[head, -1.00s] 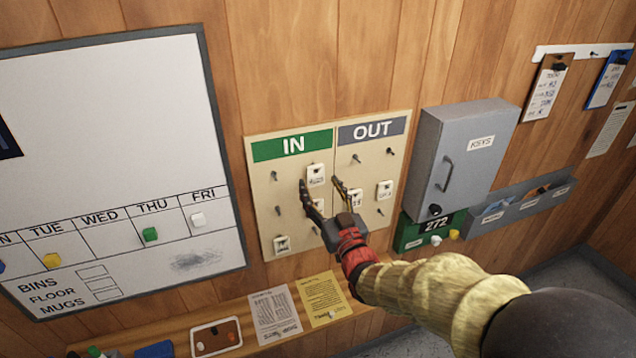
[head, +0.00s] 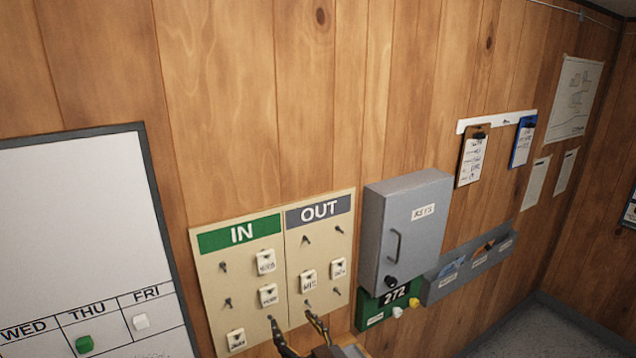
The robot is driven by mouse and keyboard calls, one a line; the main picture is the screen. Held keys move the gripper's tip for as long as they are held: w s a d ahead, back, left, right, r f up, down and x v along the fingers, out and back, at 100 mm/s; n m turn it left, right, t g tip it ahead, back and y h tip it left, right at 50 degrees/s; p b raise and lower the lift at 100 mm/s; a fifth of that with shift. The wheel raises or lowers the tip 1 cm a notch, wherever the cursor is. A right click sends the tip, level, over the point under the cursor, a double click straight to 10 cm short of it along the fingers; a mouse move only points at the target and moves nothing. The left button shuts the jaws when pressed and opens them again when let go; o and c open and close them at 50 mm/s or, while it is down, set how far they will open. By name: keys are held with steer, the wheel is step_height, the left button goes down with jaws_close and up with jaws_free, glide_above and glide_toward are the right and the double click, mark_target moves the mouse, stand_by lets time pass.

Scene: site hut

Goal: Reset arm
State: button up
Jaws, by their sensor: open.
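My gripper (head: 298,335) is at the bottom edge of the head view, in front of the lower part of the IN/OUT board. Its dark fingers are spread apart with nothing between them. Most of my arm is out of the frame. The cream IN/OUT board (head: 238,308) hangs on the wall with a green IN header (head: 240,234) and a grey OUT header (head: 320,209). Three white tags hang on the IN side, including a top one (head: 265,262). Two tags hang on the OUT side, including one by the divider (head: 309,281). Other pegs are bare.
A grey KEYS cabinet (head: 410,228) juts from the wall right of the board. Below it is a green 272 sign (head: 372,312), with a grey wall rack (head: 470,268) beside it. A whiteboard (head: 75,230) hangs at left. Clipboards (head: 474,157) hang at upper right.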

steer(key=s+d+f+m+g+h+b, duration=0.2)
steer(key=s+d+f+g+h, duration=0.5)
steer(key=s+d+f, duration=0.45)
steer(key=s+d+r+m+g+h+b, duration=0.1)
steer(key=s+d+r+m+b, duration=0.3)
steer(key=s+d+b, duration=0.6)
steer(key=shift+s+d+r+g, duration=0.4)
steer(key=shift+s+d+r, duration=0.8)
steer(key=shift+s+d, duration=1.05)
